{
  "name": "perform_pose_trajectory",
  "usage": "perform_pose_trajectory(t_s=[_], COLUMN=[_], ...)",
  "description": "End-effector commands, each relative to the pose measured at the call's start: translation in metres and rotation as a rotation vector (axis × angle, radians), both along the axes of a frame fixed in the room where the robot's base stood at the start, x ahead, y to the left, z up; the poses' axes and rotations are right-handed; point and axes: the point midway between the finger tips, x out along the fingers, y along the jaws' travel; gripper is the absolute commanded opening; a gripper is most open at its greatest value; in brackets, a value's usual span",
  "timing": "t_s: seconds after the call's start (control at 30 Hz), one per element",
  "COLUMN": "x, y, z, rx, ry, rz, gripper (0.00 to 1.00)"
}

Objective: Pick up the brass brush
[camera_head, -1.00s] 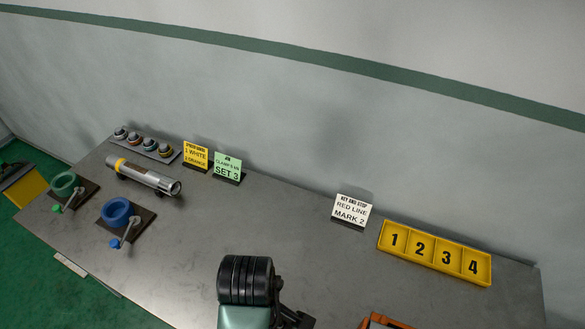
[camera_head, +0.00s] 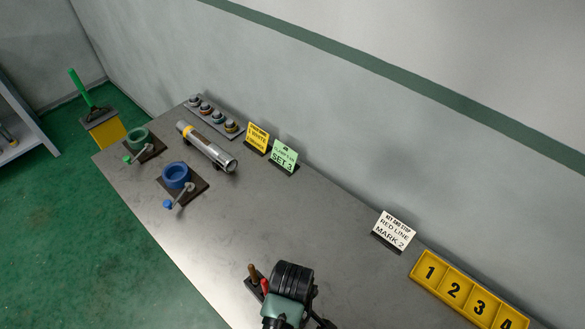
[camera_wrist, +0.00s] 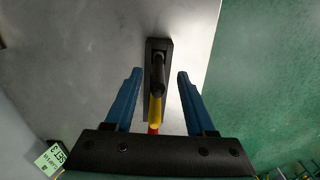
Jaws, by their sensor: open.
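My gripper (camera_wrist: 160,72) is open and empty in the wrist view, its two blue fingers apart. Between and beyond the fingers is a narrow dark holder (camera_wrist: 166,48) with handled tools in a row: a black one (camera_wrist: 158,70), a yellow one (camera_wrist: 155,108) and a red one (camera_wrist: 153,127). In the head view a brown handle (camera_head: 254,273) and a red handle (camera_head: 265,286) stand next to my arm, which hides the fingers and part of the holder. I cannot tell for sure which tool is the brass brush; no bristles show.
The grey table (camera_head: 225,225) is clear to the left of the holder. Further back are a blue vise (camera_head: 176,176), a green vise (camera_head: 138,138), a metal pipe (camera_head: 207,147) and sign cards. A yellow numbered tray (camera_head: 468,290) lies at right.

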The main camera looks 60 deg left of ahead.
Motion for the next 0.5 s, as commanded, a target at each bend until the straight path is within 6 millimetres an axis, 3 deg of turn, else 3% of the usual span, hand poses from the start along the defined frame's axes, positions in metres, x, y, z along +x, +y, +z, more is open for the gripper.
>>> perform_pose_trajectory(t_s=[0.3,0.5], x=[0.001,0.001], y=[0.0,0.0], z=[-0.037,-0.042], rx=[-0.001,0.001], ry=[0.002,-0.001], rz=[0.0,-0.001], gripper=[0.55,0.55])
